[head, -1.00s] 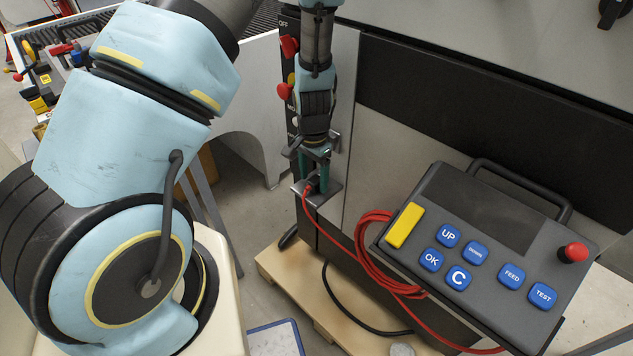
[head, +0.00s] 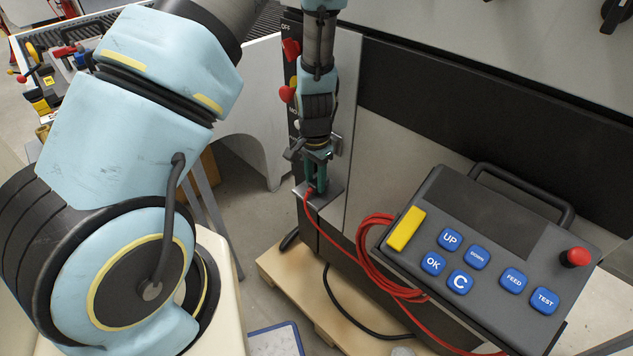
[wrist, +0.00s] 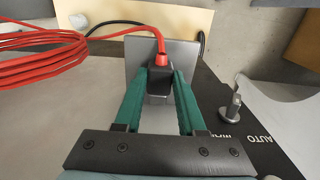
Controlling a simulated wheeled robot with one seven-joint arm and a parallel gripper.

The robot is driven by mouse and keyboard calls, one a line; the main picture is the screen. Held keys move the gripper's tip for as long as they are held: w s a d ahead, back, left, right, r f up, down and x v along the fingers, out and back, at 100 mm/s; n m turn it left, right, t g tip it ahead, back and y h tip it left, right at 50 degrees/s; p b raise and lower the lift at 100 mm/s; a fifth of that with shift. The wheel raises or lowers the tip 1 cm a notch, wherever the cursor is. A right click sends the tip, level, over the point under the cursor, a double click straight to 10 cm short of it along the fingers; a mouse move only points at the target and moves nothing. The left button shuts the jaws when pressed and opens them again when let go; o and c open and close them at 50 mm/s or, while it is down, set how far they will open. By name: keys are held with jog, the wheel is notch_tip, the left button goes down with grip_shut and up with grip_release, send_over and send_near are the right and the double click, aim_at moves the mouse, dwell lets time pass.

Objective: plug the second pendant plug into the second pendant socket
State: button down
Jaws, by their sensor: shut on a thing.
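My gripper (head: 316,188) points down in front of the cabinet's dark switch strip. In the wrist view its two green fingers (wrist: 159,76) are shut on a black plug (wrist: 157,88) with a red collar and red cable (wrist: 161,46). The plug is over a grey metal bracket plate (wrist: 140,57), which also shows below the fingertips in the head view (head: 328,194). The socket opening is hidden beneath the plug and fingers. I cannot tell whether the plug is seated in it or just resting above.
The coiled red cable (head: 370,250) hangs beside the pendant box (head: 500,225), which has blue buttons and a red knob. Red knobs (head: 291,48) stick out from the switch strip near my wrist. A wooden pallet (head: 290,275) and black cable lie below.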

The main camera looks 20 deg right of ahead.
notch_tip(320, 180, up, 18)
jog(key=b, duration=0.1)
dwell(0.5)
jog(key=s+a+f+b, duration=0.2)
jog(key=a+f, duration=0.2)
jog(key=f, duration=0.3)
jog(key=shift+a, duration=0.25)
jog(key=p, duration=0.1)
send_over(315, 183)
jog(key=shift+w+d, duration=0.3)
jog(key=shift+d, duration=0.05)
dwell(0.4)
jog(key=shift+w+d+r, duration=0.1)
jog(key=shift+w+d, duration=0.15)
jog(key=shift+d, duration=0.15)
dwell(2.4)
jog(key=shift+c, duration=2.1)
grip_release()
